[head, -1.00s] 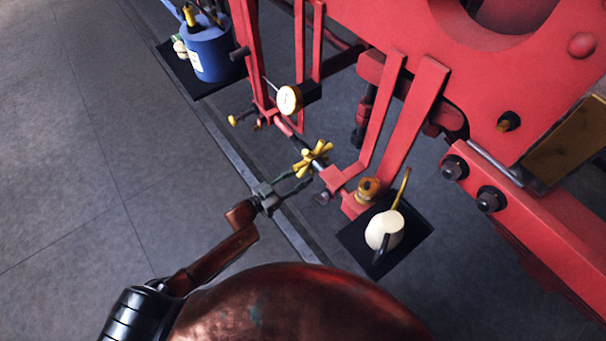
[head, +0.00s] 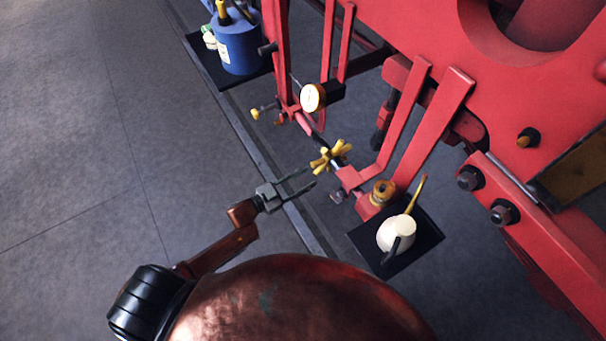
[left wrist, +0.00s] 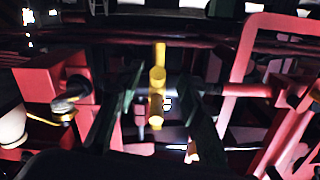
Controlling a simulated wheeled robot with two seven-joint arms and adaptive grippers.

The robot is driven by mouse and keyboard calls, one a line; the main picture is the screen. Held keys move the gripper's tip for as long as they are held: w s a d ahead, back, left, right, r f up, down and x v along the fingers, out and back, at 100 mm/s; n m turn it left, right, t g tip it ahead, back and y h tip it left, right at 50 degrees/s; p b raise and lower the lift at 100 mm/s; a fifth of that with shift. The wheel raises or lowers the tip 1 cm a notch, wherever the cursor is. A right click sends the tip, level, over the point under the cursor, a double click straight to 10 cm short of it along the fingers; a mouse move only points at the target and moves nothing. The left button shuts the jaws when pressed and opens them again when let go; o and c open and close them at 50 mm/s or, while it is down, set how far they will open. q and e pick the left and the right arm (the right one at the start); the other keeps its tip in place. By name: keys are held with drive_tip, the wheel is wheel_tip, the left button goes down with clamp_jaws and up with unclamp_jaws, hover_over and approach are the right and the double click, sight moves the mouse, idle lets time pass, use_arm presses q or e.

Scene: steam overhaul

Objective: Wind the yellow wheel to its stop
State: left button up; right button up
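The yellow wheel (head: 330,156) is a small spoked handwheel on the red pipework low on the machine. My left gripper (head: 312,176) points at it from the lower left, with its two fingers spread and nothing between them. Its tips are close to the wheel but appear just short of it. In the left wrist view the wheel (left wrist: 157,78) appears in the gap between the dark open fingers (left wrist: 163,110), with a spoke upright and a round end facing me. My right gripper is out of view.
A white-faced gauge (head: 312,97) and a small yellow knob (head: 256,114) sit beyond the wheel. A brass fitting (head: 382,192) and a cream can (head: 396,234) on a black mat (head: 428,246) are to its right. A blue can (head: 240,48) stands farther back. Floor at left is clear.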

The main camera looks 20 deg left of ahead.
use_arm(q)
drive_tip(key=m, duration=0.5)
drive_tip(key=m+p, duration=0.2)
drive_tip(key=m, duration=2.6)
approach(316, 164)
drive_tip(key=w+d+f, duration=0.1)
drive_tip(key=w+d, duration=0.1)
drive_tip(key=w, duration=0.2)
drive_tip(key=shift+m, duration=0.3)
drive_tip(key=shift+x, duration=3)
drive_tip(key=shift+s, duration=0.1)
drive_tip(key=shift+c, duration=0.5)
clamp_jaws()
drive_tip(key=shift+f, duration=0.1)
